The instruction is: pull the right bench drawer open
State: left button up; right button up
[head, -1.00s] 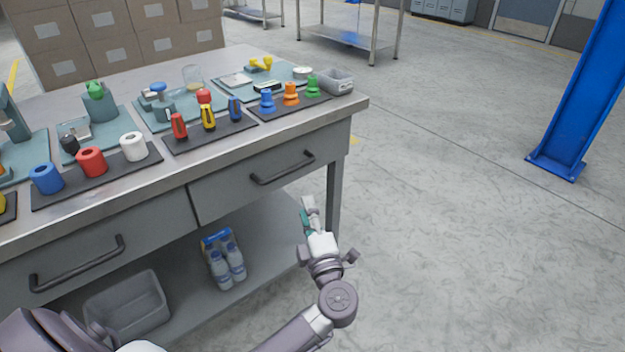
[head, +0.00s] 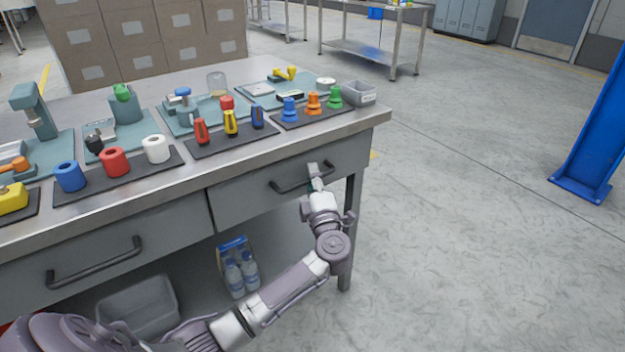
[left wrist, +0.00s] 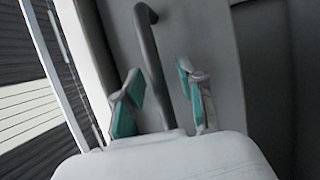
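The right bench drawer (head: 238,206) is a grey front under the worktop and looks shut. Its dark bar handle (head: 288,188) lies across the upper part of the front. My left gripper (head: 314,178) is at the right part of this handle. In the left wrist view the handle (left wrist: 154,65) runs between the two teal-padded fingers of the left gripper (left wrist: 160,85). A gap shows between each finger and the bar, so the gripper is open around it. My right gripper is not in view.
The left drawer (head: 150,238) with its own handle is beside it. The worktop (head: 190,172) carries trays of coloured parts and a grey bin (head: 359,93) near the corner. A bench leg (head: 347,225) stands close to my left arm.

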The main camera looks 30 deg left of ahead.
pick_arm(q)
grip_shut()
jog(key=shift+d, duration=0.1)
dwell(0.3)
